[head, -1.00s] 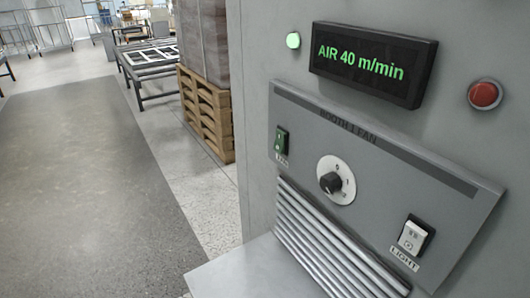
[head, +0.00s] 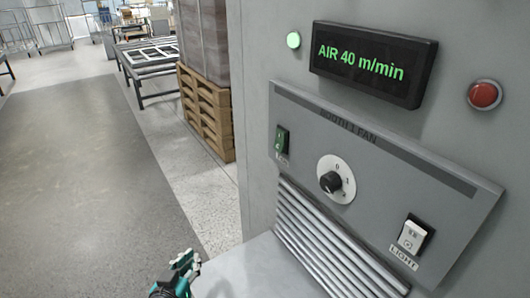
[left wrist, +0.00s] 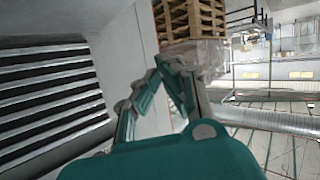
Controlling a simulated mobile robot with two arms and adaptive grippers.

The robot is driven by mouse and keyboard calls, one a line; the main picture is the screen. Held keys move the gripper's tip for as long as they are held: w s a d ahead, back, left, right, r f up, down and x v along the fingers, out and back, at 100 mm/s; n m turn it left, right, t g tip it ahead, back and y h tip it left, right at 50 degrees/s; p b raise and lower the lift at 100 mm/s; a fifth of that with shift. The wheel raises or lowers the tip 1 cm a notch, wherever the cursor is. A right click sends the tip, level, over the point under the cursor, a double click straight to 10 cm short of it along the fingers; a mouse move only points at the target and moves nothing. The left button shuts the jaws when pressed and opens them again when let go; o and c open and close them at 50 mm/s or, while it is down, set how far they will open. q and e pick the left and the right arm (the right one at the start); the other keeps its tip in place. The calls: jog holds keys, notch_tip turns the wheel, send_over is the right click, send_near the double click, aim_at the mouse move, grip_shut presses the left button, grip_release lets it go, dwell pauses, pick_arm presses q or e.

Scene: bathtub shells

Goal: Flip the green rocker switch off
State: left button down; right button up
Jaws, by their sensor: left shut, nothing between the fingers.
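The green rocker switch (head: 281,140) sits in a black frame at the left end of the grey control panel (head: 385,165) in the head view. The panel's lettering is partly readable. My left gripper (head: 187,264) shows at the bottom of the head view, below and to the left of the switch and well apart from it. It is shut and empty. In the left wrist view its fingertips (left wrist: 160,75) come together in front of the teal palm. The switch is not in the left wrist view. My right gripper is in neither view.
A dial (head: 332,181) and a white light switch (head: 412,237) are on the same panel, with a red button (head: 484,95) above. The display (head: 372,63) reads AIR 40 m/min. A louvred vent (head: 325,245) and a grey ledge (head: 245,272) lie below. Open floor is at left.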

pick_arm(q)
jog(key=w+d+r+m+h, duration=0.2)
jog(key=r+m+h, duration=0.3)
jog(key=r+h, duration=0.4)
jog(key=w+d+r+m+h, duration=0.2)
jog(key=d+r+m+h, duration=0.3)
jog(key=r+h, duration=0.4)
jog(key=shift+d+r+m+h, duration=0.3)
jog(key=shift+m+h, duration=0.1)
jog(key=shift+h, duration=0.1)
jog(key=shift+w, duration=0.1)
